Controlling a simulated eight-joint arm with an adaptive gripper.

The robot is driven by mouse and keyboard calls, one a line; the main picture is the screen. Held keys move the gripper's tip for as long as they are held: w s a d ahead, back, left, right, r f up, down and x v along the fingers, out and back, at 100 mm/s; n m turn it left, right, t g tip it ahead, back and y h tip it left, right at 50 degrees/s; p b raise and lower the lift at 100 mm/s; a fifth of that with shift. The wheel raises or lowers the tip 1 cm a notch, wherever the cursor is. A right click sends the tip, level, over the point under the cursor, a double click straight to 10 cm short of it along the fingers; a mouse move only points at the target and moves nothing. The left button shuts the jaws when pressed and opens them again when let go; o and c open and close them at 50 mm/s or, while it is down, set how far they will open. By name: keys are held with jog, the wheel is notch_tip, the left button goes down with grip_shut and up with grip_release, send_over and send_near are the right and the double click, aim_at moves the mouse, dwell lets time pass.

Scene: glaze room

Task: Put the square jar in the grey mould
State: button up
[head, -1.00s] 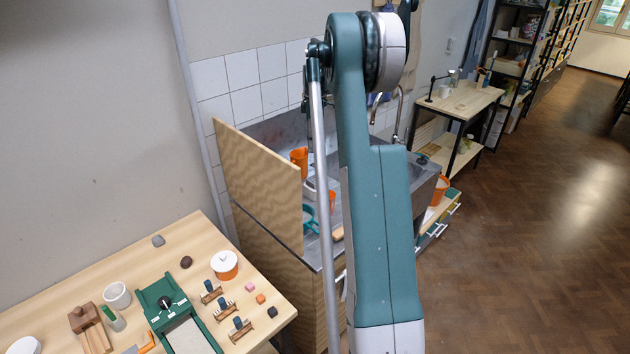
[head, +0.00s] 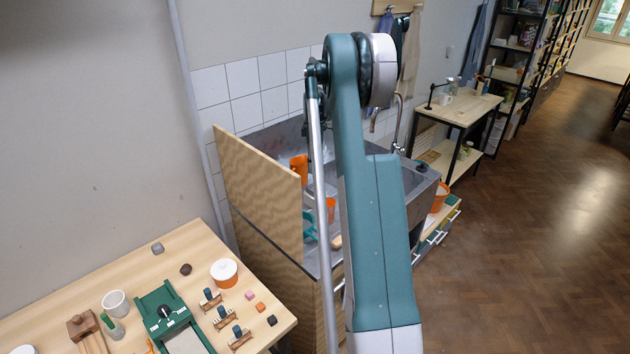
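I cannot make out the square jar or the grey mould with certainty. My arm rises in the middle of the head view and stands in front of the sink (head: 415,182). My gripper does not show; the thick teal link and the thin rod of my arm cover much of the sink, so what lies behind them is hidden. In the sink area, an orange cup (head: 299,169) and a smaller orange thing (head: 330,210) show left of and beside the arm. A teal thing (head: 308,226) lies below them, partly covered.
A wooden panel (head: 255,180) stands upright at the sink's left side. The table (head: 190,240) at lower left holds a green device (head: 165,310), a white-lidded orange pot (head: 224,272), a white cup (head: 115,303) and several small blocks. Open floor (head: 520,230) lies at right.

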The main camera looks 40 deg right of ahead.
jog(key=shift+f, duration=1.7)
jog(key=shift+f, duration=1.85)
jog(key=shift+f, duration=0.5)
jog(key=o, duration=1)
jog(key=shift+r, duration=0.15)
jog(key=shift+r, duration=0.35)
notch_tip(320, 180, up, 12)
